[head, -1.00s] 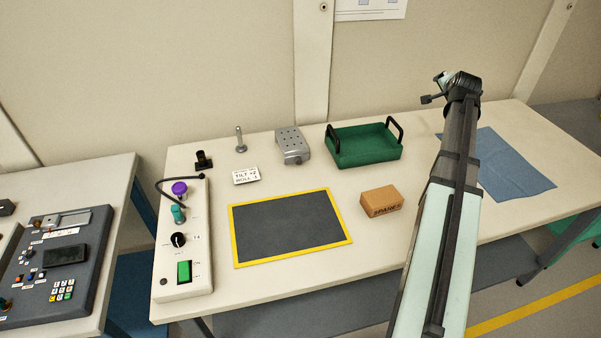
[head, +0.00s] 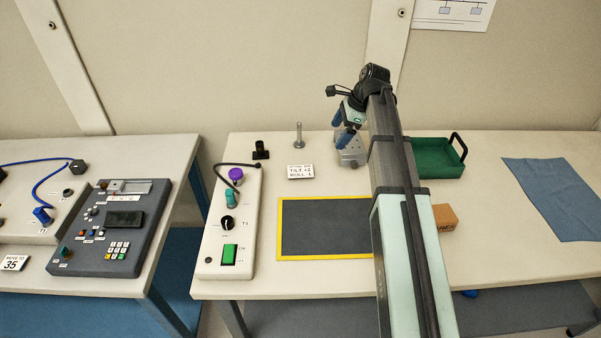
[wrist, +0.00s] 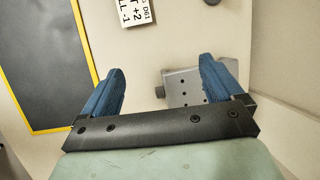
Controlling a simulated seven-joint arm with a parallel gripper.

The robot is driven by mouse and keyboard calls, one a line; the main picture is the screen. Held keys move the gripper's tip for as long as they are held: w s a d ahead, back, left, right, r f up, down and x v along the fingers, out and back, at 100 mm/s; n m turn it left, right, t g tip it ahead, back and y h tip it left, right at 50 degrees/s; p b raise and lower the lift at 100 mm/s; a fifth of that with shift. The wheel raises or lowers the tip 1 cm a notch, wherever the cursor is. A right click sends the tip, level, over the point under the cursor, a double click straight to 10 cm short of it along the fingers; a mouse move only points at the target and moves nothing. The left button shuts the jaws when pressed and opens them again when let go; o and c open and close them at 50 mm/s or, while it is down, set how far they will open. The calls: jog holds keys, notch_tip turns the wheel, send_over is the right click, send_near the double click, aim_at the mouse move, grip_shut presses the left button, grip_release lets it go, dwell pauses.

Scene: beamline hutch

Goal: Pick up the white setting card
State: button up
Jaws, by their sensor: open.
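The white setting card (head: 300,171), with black print reading TILT and ROLL, lies on the table behind the yellow-edged dark mat in the head view. In the wrist view the card (wrist: 131,12) is cut off by the top edge. My gripper (head: 346,135) is above the grey block with holes, to the right of the card and apart from it. In the wrist view its blue fingers (wrist: 165,88) are spread wide with nothing held between them.
The grey holed block (head: 352,152) is under my gripper. A metal post (head: 299,137) and a black holder (head: 261,150) stand behind the card. A control box (head: 222,262) is to its left, the dark mat (head: 320,228) in front. A green tray (head: 432,160) is right.

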jog(key=s+a+g, duration=0.2)
jog(key=a, duration=0.4)
send_near(301, 171)
jog(key=shift+s+a+f, duration=0.1)
jog(key=shift+s+f, duration=0.05)
jog(key=shift+f, duration=0.3)
jog(key=shift+s+a+f, duration=0.1)
jog(key=shift+s+f, duration=0.05)
jog(key=shift+f, duration=0.3)
jog(key=shift+w+x, duration=0.1)
jog(key=shift+x, duration=1.45)
jog(key=shift+w+x, duration=0.15)
jog(key=shift+x, duration=1.35)
jog(key=shift+a, duration=0.15)
jog(key=shift+c, duration=0.2)
jog(key=c, duration=1.1)
jog(key=shift+r, duration=0.1)
